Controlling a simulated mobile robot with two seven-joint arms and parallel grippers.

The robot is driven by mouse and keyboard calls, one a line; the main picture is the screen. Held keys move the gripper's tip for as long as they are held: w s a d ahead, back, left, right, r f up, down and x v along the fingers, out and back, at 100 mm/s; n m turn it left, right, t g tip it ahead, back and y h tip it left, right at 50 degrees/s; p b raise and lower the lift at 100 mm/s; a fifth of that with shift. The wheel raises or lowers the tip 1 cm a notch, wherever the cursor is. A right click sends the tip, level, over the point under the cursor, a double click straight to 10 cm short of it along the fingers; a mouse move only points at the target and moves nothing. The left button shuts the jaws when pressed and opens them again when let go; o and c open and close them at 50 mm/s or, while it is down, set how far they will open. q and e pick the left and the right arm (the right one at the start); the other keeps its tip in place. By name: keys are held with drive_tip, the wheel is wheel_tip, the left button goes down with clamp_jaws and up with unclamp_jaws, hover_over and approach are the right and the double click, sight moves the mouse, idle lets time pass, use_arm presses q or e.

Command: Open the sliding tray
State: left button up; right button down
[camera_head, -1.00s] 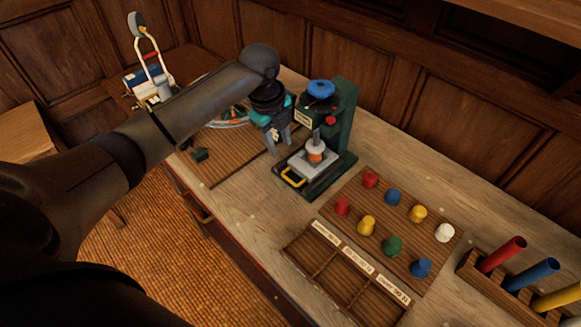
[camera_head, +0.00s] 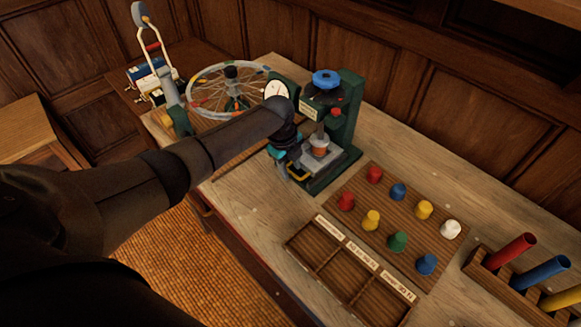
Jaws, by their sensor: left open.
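The green press (camera_head: 345,118) with a blue knob (camera_head: 326,80) stands on the bench, right of the image middle. At its base is the grey sliding tray (camera_head: 322,166), with an orange and grey piece (camera_head: 320,147) above it. The tray's yellow handle (camera_head: 298,173) shows at its front left. My left gripper (camera_head: 292,164) is open at the handle, pointing down. Its fingers are partly hidden by its own body, and I cannot tell whether they touch the handle. My right gripper is not in view.
A board of coloured pegs (camera_head: 405,228) and a wooden compartment tray (camera_head: 312,248) lie in front right of the press. A rack (camera_head: 482,270) with coloured tubes is at the far right. A spoked wheel (camera_head: 205,82) and a dial (camera_head: 276,89) stand behind my arm.

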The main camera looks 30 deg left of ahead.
use_arm(q)
drive_tip(key=shift+c, duration=0.2)
clamp_jaws()
idle(1.3)
